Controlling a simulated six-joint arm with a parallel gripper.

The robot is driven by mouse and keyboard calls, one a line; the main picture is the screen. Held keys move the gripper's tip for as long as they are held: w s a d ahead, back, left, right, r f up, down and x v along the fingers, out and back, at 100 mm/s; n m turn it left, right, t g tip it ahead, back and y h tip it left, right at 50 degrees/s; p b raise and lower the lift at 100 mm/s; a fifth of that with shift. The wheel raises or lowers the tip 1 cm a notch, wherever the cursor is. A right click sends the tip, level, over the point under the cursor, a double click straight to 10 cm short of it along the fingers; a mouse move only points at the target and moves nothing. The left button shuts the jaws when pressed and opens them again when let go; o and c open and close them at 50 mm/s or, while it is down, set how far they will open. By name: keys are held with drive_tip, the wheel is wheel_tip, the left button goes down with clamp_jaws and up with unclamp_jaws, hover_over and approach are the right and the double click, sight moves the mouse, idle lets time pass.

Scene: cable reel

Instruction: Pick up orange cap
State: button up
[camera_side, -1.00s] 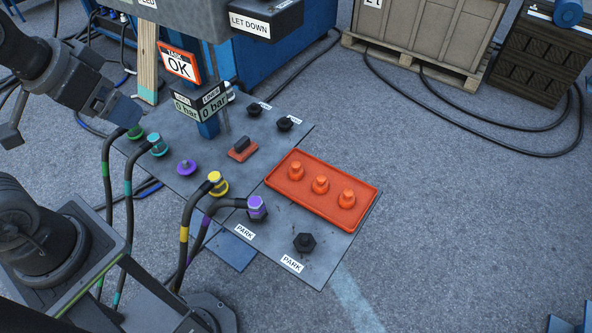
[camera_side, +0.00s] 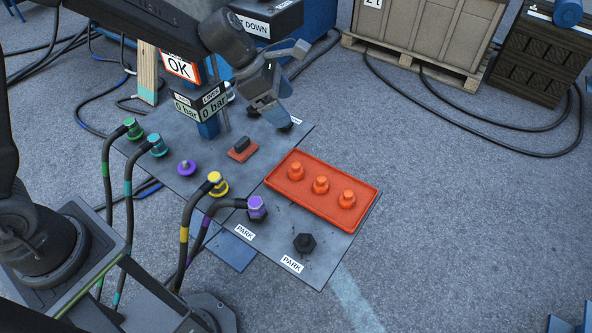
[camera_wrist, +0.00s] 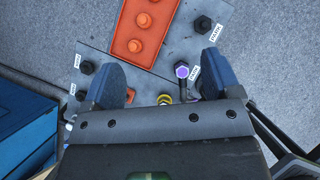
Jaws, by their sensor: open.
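Three orange caps stand in a row in an orange tray (camera_side: 277,187) on the right part of the grey panel. In the side view they are the left cap (camera_side: 296,171), the middle cap (camera_side: 320,185) and the right cap (camera_side: 347,199). My gripper (camera_side: 285,116) is open and empty, above the back of the panel, behind and left of the tray. In the wrist view the open fingers (camera_wrist: 158,84) frame the panel, with the tray (camera_wrist: 121,39) ahead of them. Two caps show there, one (camera_wrist: 144,20) near the top edge and one (camera_wrist: 135,46) nearer.
A yellow connector (camera_side: 216,183) and a purple connector (camera_side: 256,207) with hoses stand left of the tray. A black fitting (camera_side: 304,243) sits at the front PARK label. The gauge post (camera_side: 207,110) stands left of my gripper. Open floor lies right of the panel.

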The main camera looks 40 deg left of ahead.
drive_tip(key=w+d+f+n, duration=0.2)
drive_tip(key=w+f+n, duration=0.4)
drive_tip(key=f, duration=0.4)
drive_tip(key=m+g+y, duration=0.1)
drive_tip(key=m+g, duration=0.1)
drive_tip(key=m, duration=0.4)
hover_over(296, 164)
drive_tip(key=s+d, duration=0.2)
drive_tip(key=d, duration=0.2)
wheel_tip(296, 164, down, 9)
drive_tip(key=a+f+m+y, duration=0.1)
drive_tip(key=f+m, duration=0.1)
drive_tip(key=f, duration=0.1)
drive_tip(key=w+a+f+m+y, duration=0.1)
drive_tip(key=a+f+m, duration=0.1)
drive_tip(key=f, duration=0.1)
drive_tip(key=w+a+f+m+g+y, duration=0.1)
drive_tip(key=f+m, duration=0.1)
drive_tip(key=f, duration=0.1)
drive_tip(key=shift+a+m, duration=0.3)
drive_tip(key=shift+d+f, duration=0.2)
drive_tip(key=shift+f, duration=1.6)
drive_tip(key=shift+d+f, duration=0.2)
drive_tip(key=shift+f, duration=1.6)
drive_tip(key=shift+c, duration=0.3)
drive_tip(key=c, duration=1)
